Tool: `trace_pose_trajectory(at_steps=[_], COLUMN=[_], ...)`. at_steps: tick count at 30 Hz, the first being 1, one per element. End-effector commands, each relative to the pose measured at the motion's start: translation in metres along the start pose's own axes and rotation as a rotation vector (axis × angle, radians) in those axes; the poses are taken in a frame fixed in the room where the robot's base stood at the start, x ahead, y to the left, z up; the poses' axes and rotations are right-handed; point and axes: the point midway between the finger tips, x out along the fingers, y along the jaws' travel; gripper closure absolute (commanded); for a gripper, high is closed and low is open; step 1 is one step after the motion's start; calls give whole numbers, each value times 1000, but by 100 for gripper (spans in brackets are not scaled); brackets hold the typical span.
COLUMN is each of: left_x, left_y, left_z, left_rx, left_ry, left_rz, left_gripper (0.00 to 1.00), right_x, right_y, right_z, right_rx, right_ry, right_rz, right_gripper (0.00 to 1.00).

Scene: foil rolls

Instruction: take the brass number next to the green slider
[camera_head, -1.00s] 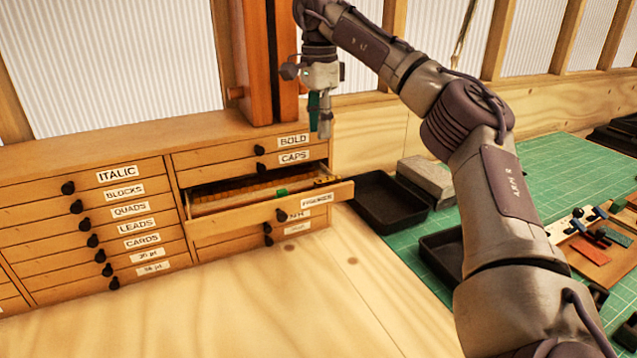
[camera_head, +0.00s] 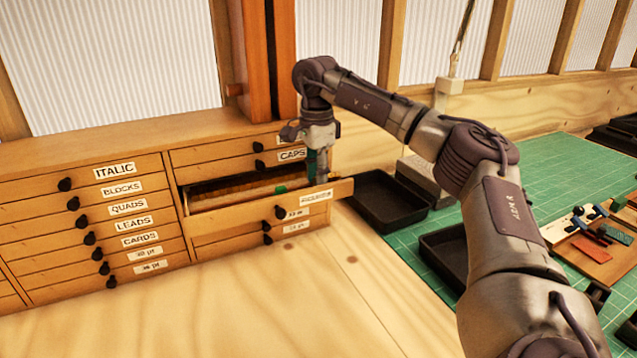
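The pulled-out drawer (camera_head: 245,221), labelled FIGURES in the cabinet's right column, holds a row of small brass-coloured pieces (camera_head: 232,187). Their individual numbers are too small to read. The green slider (camera_head: 281,189) sits inside the drawer, right of the middle. My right gripper (camera_head: 317,178) points down at the drawer's right end, to the right of the slider. Its fingers hide the pieces there, and I cannot tell whether it touches any or whether it is open. My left gripper is not in view.
The cabinet (camera_head: 125,206) has other labelled drawers with black knobs, all shut. Right of the open drawer are a black tray (camera_head: 387,201) and a grey block (camera_head: 428,178) on a green mat (camera_head: 560,165). The wooden bench top in front is clear.

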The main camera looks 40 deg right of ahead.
Motion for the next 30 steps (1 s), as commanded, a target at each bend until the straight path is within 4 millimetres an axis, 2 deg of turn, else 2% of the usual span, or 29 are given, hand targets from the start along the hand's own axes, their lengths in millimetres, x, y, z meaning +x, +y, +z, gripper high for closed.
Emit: trace_pose_trajectory(at_steps=[4,10,22,26,30], left_x=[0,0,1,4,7], left_y=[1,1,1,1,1], left_z=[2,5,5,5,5], left_rx=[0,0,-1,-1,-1], left_ry=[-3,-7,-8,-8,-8], left_rz=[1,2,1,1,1], left_gripper=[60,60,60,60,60], right_x=[0,0,-6,-25,-54], right_y=[0,0,-1,-1,-1], right_z=[0,0,0,1,1], right_rx=[0,0,0,0,0], right_ry=[0,0,-1,-2,-3], right_rz=[0,-1,-3,-6,-4], right_gripper=[67,100,100,100,100])
